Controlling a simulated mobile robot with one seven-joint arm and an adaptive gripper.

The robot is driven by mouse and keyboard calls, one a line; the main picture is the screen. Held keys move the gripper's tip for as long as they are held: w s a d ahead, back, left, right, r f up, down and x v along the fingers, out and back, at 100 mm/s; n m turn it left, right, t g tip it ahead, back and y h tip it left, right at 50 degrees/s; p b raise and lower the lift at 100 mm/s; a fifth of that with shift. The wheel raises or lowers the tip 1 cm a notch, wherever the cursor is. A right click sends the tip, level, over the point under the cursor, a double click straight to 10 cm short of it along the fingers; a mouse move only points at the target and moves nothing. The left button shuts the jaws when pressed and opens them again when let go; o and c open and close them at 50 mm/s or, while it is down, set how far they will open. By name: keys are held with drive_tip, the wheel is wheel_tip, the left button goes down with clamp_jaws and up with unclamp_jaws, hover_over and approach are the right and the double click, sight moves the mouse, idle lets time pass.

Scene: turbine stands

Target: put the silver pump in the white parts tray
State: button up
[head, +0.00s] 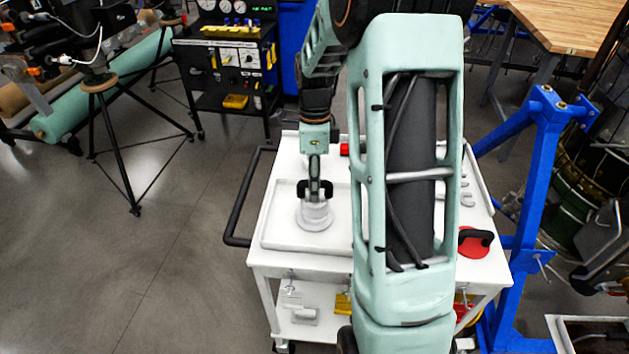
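The silver pump (315,218), a pale grey round body with a wide base, is upright inside the white parts tray (277,243) on the cart top, left of my arm's large link. My gripper (315,196) points down directly over the pump. Its black fingers are at either side of the pump's upper part. I cannot tell whether they press on it or stand apart from it. I also cannot tell whether the pump's base rests on the tray floor. My arm hides the middle of the cart top and the tray's right side.
A red disc with a black handle (474,241) lies on the cart's right side. A small red item (345,149) is behind the pump. The cart's black handle (240,205) sticks out left. A blue stand (540,170) is close on the right. Open floor is on the left.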

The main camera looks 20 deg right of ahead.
drive_tip(key=shift+o, duration=0.9)
drive_tip(key=shift+w, duration=0.1)
drive_tip(key=shift+r, duration=0.15)
drive_tip(key=shift+w+d+r+p, duration=0.1)
drive_tip(key=shift+w+r+p, duration=0.1)
drive_tip(key=shift+r+p, duration=1.4)
drive_tip(key=shift+w+d+r+p, duration=0.15)
drive_tip(key=shift+r+p, duration=1)
drive_tip(key=shift+r, duration=0.75)
